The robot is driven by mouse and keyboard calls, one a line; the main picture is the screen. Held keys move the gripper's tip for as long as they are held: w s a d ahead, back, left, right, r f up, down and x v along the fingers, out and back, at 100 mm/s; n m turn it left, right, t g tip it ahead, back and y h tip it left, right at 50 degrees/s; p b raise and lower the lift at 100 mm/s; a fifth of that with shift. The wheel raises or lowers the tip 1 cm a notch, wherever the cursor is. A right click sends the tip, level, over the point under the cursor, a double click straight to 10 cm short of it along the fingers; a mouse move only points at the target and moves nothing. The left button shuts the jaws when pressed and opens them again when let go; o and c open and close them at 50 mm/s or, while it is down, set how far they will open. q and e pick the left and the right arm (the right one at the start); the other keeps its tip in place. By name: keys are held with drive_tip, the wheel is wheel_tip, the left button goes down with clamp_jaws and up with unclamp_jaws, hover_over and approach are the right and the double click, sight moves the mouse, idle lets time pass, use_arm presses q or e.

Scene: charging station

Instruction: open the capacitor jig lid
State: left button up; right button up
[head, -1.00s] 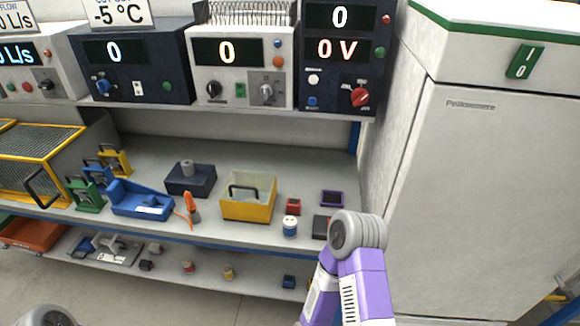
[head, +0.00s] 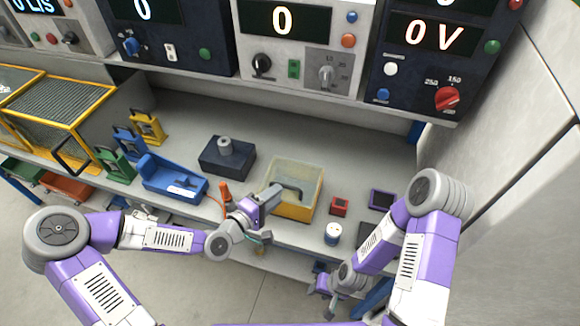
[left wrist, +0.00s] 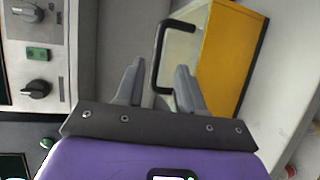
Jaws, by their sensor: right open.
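The capacitor jig is a yellow box (head: 298,212) with a pale see-through lid (head: 296,172) and a dark bar handle. The lid looks closed. The jig also shows in the left wrist view (left wrist: 232,50). My left gripper (head: 274,192) is at the jig's left side, close to the handle. In the left wrist view its fingers (left wrist: 160,74) are apart, with the lower end of the black handle (left wrist: 157,55) showing between the tips; contact cannot be told. My right gripper (head: 326,288) is open and low, in front of the bench edge, away from the jig.
Left of the jig are a dark block with a cylinder (head: 227,156), a blue tray (head: 172,178) and an orange-handled tool (head: 225,192). Right are a red box (head: 339,206), a blue-and-white cylinder (head: 333,234) and a purple-framed box (head: 382,199). Instruments (head: 300,45) overhang the back. Bare bench lies behind the jig.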

sight(290, 191)
use_arm(q)
drive_tip(key=x, duration=0.4)
drive_tip(key=b+x, duration=0.1)
drive_tip(key=x, duration=0.2)
drive_tip(key=shift+w+d+r, duration=0.1)
drive_tip(key=shift+d+r, duration=0.05)
drive_tip(key=shift+r, duration=0.1)
drive_tip(key=shift+c, duration=0.3)
clamp_jaws()
